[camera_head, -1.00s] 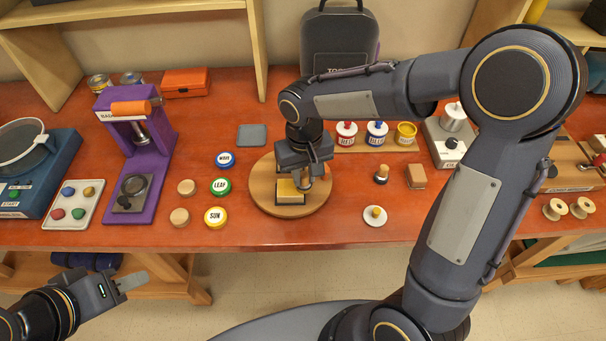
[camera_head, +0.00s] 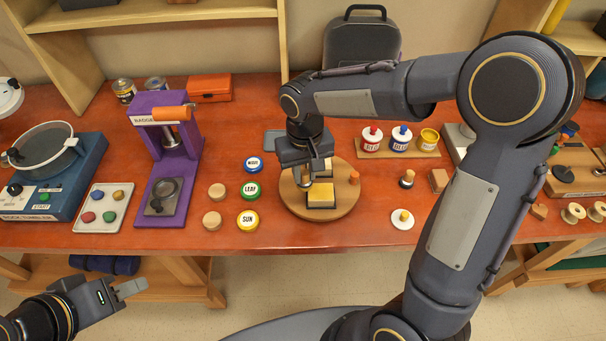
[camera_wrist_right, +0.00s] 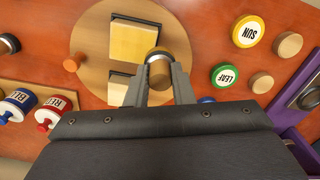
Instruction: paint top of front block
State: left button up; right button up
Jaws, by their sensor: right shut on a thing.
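The front block (camera_head: 321,196) sits on a round wooden turntable (camera_head: 345,205); its top is yellow and its sides are dark. It also shows in the wrist view (camera_wrist_right: 132,42). A second block (camera_wrist_right: 118,90) lies behind it, mostly hidden by my gripper. My right gripper (camera_wrist_right: 160,82) is shut on a small dauber (camera_wrist_right: 158,62) with a dark band and a tan end. It hangs over the turntable, beside and behind the front block in the head view, apart from its top. My left gripper (camera_head: 130,289) is low at the left, off the table; its finger gap is unclear.
An orange peg (camera_head: 354,177) stands on the turntable's right edge. Paint pots (camera_head: 401,138) stand behind on a wooden rack. Another dauber (camera_head: 407,179) and a white dish (camera_head: 402,219) are to the right. Labelled lids (camera_head: 250,190) and a purple press (camera_head: 170,170) are to the left.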

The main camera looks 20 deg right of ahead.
jog(key=shift+s+d+r+p, duration=0.1)
jog(key=shift+d+r+p, duration=0.15)
jog(key=shift+r, duration=0.4)
jog(key=shift+a+r+p, duration=0.25)
jog(key=shift+r+p, duration=0.65)
jog(key=shift+r, duration=0.2)
jog(key=shift+d+r+p, duration=0.1)
jog(key=shift+r+p, duration=0.5)
jog(key=shift+r, duration=0.45)
